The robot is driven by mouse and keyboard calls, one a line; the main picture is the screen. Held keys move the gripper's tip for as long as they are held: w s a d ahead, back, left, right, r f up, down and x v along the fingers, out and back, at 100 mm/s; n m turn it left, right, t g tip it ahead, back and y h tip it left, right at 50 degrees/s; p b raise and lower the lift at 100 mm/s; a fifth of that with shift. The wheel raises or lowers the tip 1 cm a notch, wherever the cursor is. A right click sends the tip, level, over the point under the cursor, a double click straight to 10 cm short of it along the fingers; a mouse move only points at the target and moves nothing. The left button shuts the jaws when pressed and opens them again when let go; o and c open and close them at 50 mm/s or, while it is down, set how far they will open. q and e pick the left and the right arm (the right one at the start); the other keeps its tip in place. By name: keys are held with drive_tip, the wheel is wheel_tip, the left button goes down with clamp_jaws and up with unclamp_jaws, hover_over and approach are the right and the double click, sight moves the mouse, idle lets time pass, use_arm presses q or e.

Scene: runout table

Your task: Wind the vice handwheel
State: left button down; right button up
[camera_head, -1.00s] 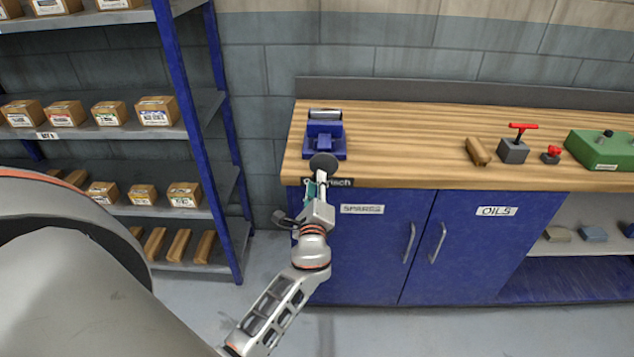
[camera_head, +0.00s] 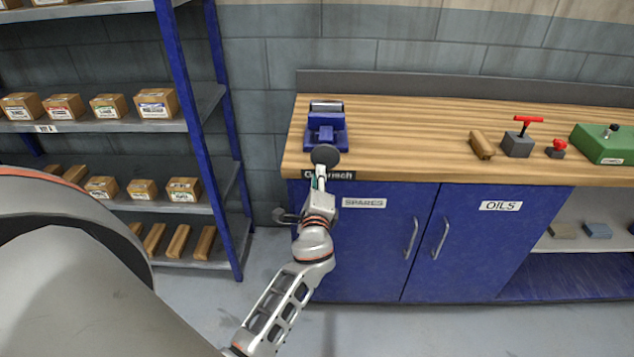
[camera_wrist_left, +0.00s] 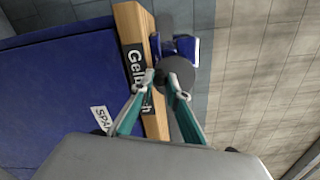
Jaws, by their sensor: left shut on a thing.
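The blue vice (camera_head: 326,128) sits on the left end of the wooden bench top, and it also shows in the left wrist view (camera_wrist_left: 186,48). Its dark round handwheel (camera_head: 325,154) faces me at the bench's front edge; in the left wrist view the wheel (camera_wrist_left: 178,72) lies just beyond the fingertips. My left gripper (camera_head: 320,177) reaches up to the wheel from below. In the left wrist view its fingers (camera_wrist_left: 167,82) are close together at the wheel's near side, shut on it or its handle; the exact contact is partly hidden. My right gripper is not in view.
The bench top (camera_head: 400,135) is clear right of the vice, up to a wooden block (camera_head: 482,146), a grey block with a red T-handle (camera_head: 518,145), a red knob (camera_head: 557,148) and a green box (camera_head: 603,146). Blue cupboard doors (camera_head: 370,245) stand below. Shelving (camera_head: 190,120) stands left.

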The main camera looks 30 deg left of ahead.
use_arm(q)
drive_tip(key=shift+f+n, duration=0.1)
drive_tip(key=shift+n, duration=0.3)
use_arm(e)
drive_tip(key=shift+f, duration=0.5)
use_arm(q)
drive_tip(key=shift+w+d+f+n+b, duration=0.1)
drive_tip(key=shift+d+n+b, duration=0.1)
drive_tip(key=shift+n+b, duration=0.65)
drive_tip(key=shift+w+d+f+n+b, duration=0.1)
drive_tip(key=shift+d+n+b, duration=0.1)
drive_tip(key=shift+n+b, duration=0.6)
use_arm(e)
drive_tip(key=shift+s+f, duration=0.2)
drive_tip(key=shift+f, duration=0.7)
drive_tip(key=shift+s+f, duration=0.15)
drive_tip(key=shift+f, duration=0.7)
